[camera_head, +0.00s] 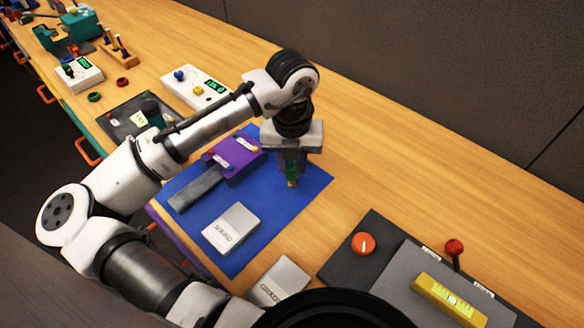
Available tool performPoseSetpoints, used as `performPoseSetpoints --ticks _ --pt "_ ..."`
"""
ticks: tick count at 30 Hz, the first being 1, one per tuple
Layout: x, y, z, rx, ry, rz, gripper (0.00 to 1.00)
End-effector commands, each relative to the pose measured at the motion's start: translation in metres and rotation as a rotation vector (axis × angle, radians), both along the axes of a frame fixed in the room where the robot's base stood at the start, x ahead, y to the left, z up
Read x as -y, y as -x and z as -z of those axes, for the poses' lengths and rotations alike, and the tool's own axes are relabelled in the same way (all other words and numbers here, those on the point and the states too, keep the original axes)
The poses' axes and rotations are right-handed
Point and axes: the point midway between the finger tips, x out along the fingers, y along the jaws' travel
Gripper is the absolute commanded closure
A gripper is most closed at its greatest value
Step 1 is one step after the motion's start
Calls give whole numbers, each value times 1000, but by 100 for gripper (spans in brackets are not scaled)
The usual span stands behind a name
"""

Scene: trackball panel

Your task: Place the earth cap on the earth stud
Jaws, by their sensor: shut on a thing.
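My gripper (291,165) points down above the right part of the blue mat (318,182). It is shut on a small green piece with a yellowish lower end, which looks like the earth cap (292,175). I cannot tell whether this piece touches the mat. A purple block (236,155) stands on the mat to the left of my gripper. It carries white labels and small red and yellow parts. I cannot make out the earth stud for certain; it may be among these small parts or hidden.
A grey bar (195,188) extends from the purple block. A white labelled block (231,229) lies on the mat; another (281,283) stands nearer. A dark panel (345,268) with an orange knob (363,244) and red-topped lever (454,248) is at right. Bare wood lies behind the mat.

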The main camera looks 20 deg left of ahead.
Motion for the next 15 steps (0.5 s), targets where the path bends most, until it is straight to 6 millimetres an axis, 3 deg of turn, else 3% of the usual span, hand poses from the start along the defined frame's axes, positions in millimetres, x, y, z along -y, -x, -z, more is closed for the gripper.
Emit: performPoseSetpoints --ticks 6,15 --pt "0 0 25 -1 -1 0 97" --pt "0 0 27 0 0 1 97"
